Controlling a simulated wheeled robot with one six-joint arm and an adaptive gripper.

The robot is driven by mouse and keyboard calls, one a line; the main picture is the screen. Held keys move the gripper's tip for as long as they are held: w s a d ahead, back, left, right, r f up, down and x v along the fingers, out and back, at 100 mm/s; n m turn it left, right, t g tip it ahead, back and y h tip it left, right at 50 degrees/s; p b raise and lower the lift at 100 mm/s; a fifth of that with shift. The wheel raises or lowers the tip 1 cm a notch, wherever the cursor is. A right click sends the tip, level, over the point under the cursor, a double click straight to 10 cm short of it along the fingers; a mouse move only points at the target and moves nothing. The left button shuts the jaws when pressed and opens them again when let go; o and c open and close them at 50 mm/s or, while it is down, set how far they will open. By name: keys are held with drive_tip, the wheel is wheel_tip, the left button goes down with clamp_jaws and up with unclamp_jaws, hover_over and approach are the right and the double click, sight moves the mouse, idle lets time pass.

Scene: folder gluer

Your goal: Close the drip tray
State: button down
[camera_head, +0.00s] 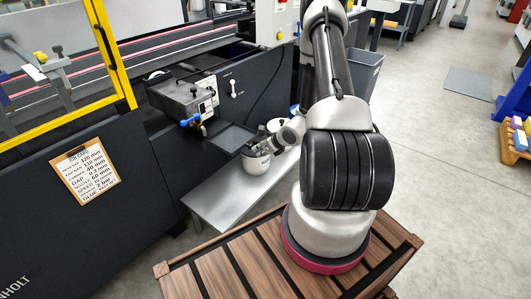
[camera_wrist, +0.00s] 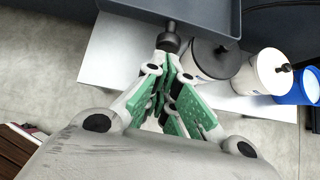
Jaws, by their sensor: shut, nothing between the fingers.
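The drip tray is a dark grey shallow tray (camera_head: 232,137) sticking out from the machine's side above the low metal bench. In the wrist view its front wall (camera_wrist: 215,22) spans the top, with a dark round knob (camera_wrist: 168,40) at the middle. My gripper (camera_wrist: 166,72), with green-padded fingers, is shut and empty, its tips close to the knob. Whether they touch it cannot be told. In the head view my gripper (camera_head: 262,147) is just right of the tray, its tips partly hard to make out.
A white pot with a dark lid (camera_wrist: 207,60) stands close right of my fingers on the metal bench (camera_head: 210,200). Another white pot (camera_wrist: 260,72) and a blue container (camera_wrist: 297,86) stand further right. A grey glue unit (camera_head: 185,98) sits behind the tray.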

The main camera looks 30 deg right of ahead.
sight(229, 137)
drive_tip(key=shift+w+a, duration=0.1)
drive_tip(key=shift+w, duration=0.1)
drive_tip(key=w+a, duration=0.1)
drive_tip(key=w, duration=0.3)
drive_tip(key=w+a, duration=0.2)
drive_tip(key=w, duration=0.3)
drive_tip(key=w+a, duration=0.2)
drive_tip(key=w, duration=0.3)
drive_tip(key=shift+w+a, duration=0.1)
drive_tip(key=shift+w, duration=0.1)
drive_tip(key=shift+w+r, duration=0.1)
drive_tip(key=shift+w, duration=0.1)
drive_tip(key=shift+a, duration=0.1)
